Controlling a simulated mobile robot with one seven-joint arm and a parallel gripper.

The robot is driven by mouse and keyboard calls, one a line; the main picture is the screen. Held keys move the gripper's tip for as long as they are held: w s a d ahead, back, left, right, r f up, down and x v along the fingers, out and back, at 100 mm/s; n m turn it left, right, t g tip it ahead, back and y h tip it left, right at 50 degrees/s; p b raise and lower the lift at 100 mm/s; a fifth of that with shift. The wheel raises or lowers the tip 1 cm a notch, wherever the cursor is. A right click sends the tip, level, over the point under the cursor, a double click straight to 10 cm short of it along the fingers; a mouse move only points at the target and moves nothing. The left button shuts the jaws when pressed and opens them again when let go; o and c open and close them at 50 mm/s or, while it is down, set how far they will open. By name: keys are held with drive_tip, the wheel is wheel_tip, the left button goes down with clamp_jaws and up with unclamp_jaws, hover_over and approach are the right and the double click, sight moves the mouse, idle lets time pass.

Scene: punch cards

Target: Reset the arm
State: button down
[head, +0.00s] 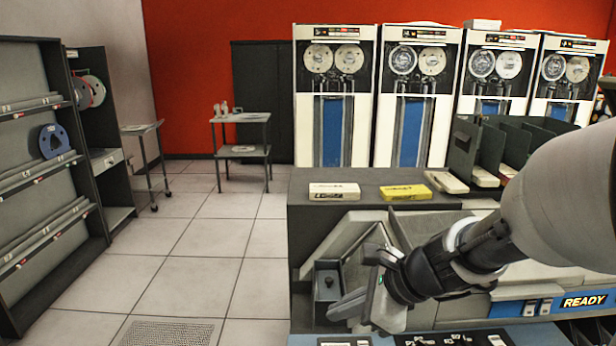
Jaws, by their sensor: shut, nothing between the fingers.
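My arm comes in from the right edge in the head view. My gripper (347,306) is at its lower left end, in front of the grey card machine (322,222). The fingers point down and left, are shut and hold nothing. A white card deck (334,191) and a yellow card deck (404,192) lie on the machine's dark top, behind and above my gripper and apart from it. My arm hides part of the machine's right side.
Dark upright dividers (491,147) with card decks beside them stand at the right. A blue panel with a lit READY sign (584,301) is at lower right. Tape cabinets (335,95) line the back wall. A small trolley (240,118) and shelves (40,170) stand left. The tiled floor between is open.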

drive_tip(key=s+d+r+n+h+p, duration=0.1)
drive_tip(key=s+d+r+n+h, duration=0.35)
drive_tip(key=s+n, duration=0.4)
drive_tip(key=s+d+r+n+h, duration=0.3)
drive_tip(key=s+r+n, duration=0.25)
drive_tip(key=n, duration=0.65)
wheel_tip(320, 180, up, 13)
drive_tip(key=p, duration=1.4)
drive_tip(key=shift+s+r+t+y, duration=0.2)
drive_tip(key=shift+s+t+y, duration=0.1)
drive_tip(key=shift+y, duration=0.05)
drive_tip(key=shift+d, duration=0.1)
